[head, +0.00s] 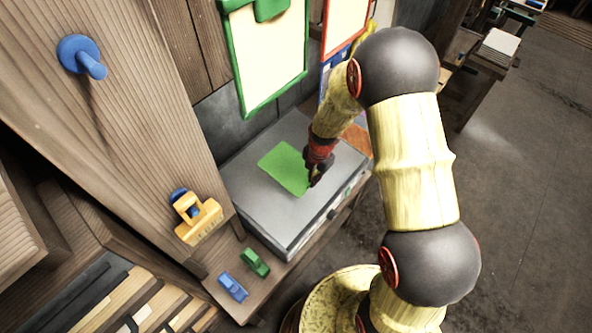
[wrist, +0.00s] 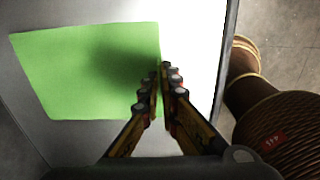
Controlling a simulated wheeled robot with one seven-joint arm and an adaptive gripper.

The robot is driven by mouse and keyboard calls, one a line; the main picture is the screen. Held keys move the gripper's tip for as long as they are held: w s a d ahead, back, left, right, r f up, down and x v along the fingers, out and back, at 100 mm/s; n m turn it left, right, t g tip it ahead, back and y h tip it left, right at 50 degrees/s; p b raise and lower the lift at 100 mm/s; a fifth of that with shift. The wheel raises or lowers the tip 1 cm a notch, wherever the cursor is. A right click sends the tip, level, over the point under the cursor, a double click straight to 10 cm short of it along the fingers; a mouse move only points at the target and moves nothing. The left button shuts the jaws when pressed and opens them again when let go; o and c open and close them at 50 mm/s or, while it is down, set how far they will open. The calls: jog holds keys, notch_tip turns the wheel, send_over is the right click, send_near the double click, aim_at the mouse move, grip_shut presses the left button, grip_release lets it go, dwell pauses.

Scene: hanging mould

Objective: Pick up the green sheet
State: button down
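The green sheet (head: 285,168) lies on the grey top of a box-like unit. In the wrist view the sheet (wrist: 85,70) fills the left half, with a dark shadow on it. My gripper (head: 316,176) is low over the box top at the sheet's right edge. In the wrist view its two fingers (wrist: 166,78) come close together, one on each side of that edge. A narrow strip of green shows between them, so they look shut on the sheet's edge. The exact contact at the fingertips is hard to see.
The grey unit (head: 277,221) stands on a wooden bench. A green clip (head: 254,263), a blue clip (head: 233,287) and a yellow clip (head: 199,219) are at the left. A green-framed board (head: 268,55) hangs behind. A blue peg (head: 82,57) sticks out of the wooden panel.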

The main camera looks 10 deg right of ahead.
jog(key=shift+r, duration=0.1)
jog(key=shift+r, duration=0.65)
jog(key=s+d+r, duration=0.3)
jog(key=s+r, duration=0.8)
jog(key=s, duration=0.2)
jog(key=shift+s+r, duration=0.3)
jog(key=shift+s, duration=0.05)
jog(key=shift+f, duration=0.1)
